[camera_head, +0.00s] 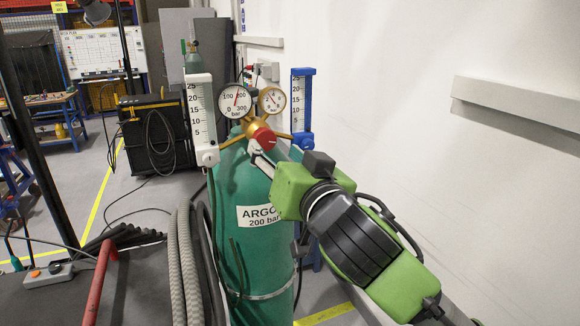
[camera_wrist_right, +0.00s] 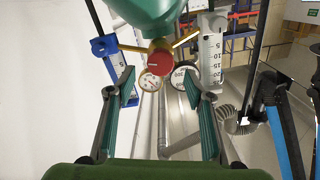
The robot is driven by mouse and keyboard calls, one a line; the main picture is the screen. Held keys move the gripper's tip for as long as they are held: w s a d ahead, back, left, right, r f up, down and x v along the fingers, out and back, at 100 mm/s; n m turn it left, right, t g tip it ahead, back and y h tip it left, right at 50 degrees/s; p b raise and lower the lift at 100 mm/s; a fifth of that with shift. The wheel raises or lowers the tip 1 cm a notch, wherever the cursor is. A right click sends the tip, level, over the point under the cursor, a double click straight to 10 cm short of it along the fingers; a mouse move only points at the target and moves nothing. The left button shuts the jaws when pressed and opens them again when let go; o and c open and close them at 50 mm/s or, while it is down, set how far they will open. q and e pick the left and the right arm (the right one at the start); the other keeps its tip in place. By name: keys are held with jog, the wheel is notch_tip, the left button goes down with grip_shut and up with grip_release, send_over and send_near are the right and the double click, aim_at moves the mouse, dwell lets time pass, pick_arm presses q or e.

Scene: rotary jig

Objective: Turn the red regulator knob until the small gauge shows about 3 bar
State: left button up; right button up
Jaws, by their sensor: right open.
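The red regulator knob (camera_head: 264,139) sits on the front of the brass regulator, above the green argon cylinder (camera_head: 258,275). The small gauge (camera_head: 271,101) is up and right of it; its needle shows, but the scale is too small to read. The large gauge (camera_head: 235,100) is up and left. My right gripper (camera_head: 262,160) is just below the knob, partly hiding its lower edge. In the right wrist view the knob (camera_wrist_right: 159,62) lies ahead between the two spread fingers (camera_wrist_right: 160,97), with a visible gap to each. My left gripper is not in view.
White (camera_head: 202,115) and blue (camera_head: 303,98) scaled columns flank the regulator. Thick grey hoses (camera_head: 180,265) and a red bar (camera_head: 100,283) stand left of the cylinder. A white wall (camera_head: 420,130) is on the right.

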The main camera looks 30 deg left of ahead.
jog(key=v, duration=0.6)
jog(key=shift+s+d, duration=0.15)
